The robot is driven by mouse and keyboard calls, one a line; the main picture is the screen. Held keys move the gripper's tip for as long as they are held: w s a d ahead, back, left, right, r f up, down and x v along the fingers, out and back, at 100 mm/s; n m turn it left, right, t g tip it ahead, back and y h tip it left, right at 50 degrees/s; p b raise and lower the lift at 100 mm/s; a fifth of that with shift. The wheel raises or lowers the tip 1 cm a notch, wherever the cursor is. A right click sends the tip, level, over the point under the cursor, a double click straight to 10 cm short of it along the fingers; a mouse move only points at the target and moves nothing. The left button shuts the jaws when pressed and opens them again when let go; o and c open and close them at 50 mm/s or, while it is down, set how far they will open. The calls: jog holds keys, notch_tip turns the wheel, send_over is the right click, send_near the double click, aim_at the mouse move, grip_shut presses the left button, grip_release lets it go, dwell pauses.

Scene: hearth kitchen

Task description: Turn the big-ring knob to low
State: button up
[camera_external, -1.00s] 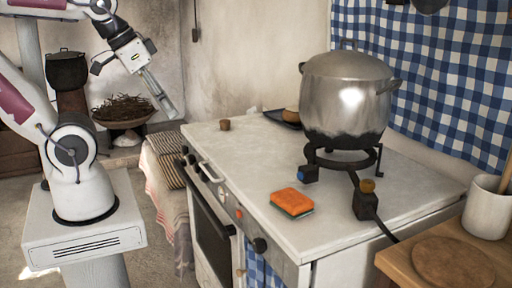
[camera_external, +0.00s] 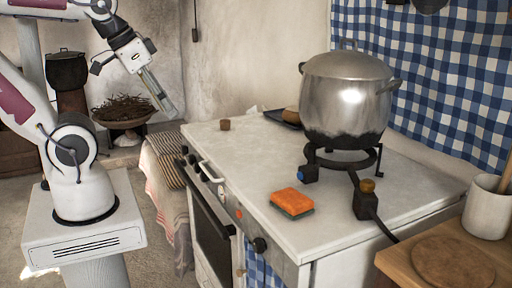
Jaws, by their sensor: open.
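A black gas ring (camera_external: 343,160) stands on the white stove top under a large steel pot. A small black block with a blue-faced knob (camera_external: 309,173) sits at the ring's front left. A black block with a brass-coloured knob (camera_external: 367,186) stands to the right on the hose. I cannot tell by label which is the big-ring knob, and settings are too small to read. My gripper (camera_external: 167,107) is open and empty, pointing down in the air left of the stove, apart from every knob.
The pot (camera_external: 345,95) towers over the stove's back right. An orange sponge (camera_external: 292,202) lies near the front edge of the stove top (camera_external: 235,165). A small brown block (camera_external: 225,124) and a dark tray (camera_external: 283,118) are at the back. A rail runs along the stove front.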

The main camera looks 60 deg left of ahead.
jog(key=s+a+f+n+g+y, duration=0.1)
jog(key=a+f+n+g, duration=0.1)
jog(key=a+f, duration=0.75)
jog(key=s+a+f+n+g, duration=0.15)
jog(key=a+f, duration=0.45)
jog(key=a, duration=0.6)
jog(key=s+a+f+n+g+y, duration=0.1)
jog(key=a+f+n+g, duration=0.15)
jog(key=a+f, duration=0.7)
jog(key=s+a+f+m+t, duration=0.1)
jog(key=a+f+m+t, duration=0.3)
jog(key=f, duration=0.6)
jog(key=s+a+f+m+t, duration=0.1)
jog(key=s+a+f+m, duration=0.1)
jog(key=a+f, duration=0.65)
jog(key=w+d+f+m+t, duration=0.2)
jog(key=w+d+m+t, duration=0.2)
jog(key=w+d+t, duration=0.3)
jog(key=w+r+m+t+h, duration=0.1)
jog(key=w+r+m+t, duration=0.1)
jog(key=r, duration=0.4)
jog(key=w+r+m+t+h, duration=0.1)
jog(key=w+r+m+t, duration=0.2)
jog(key=r, duration=0.4)
jog(key=shift+d+t, duration=0.2)
jog(key=shift+t, duration=0.5)
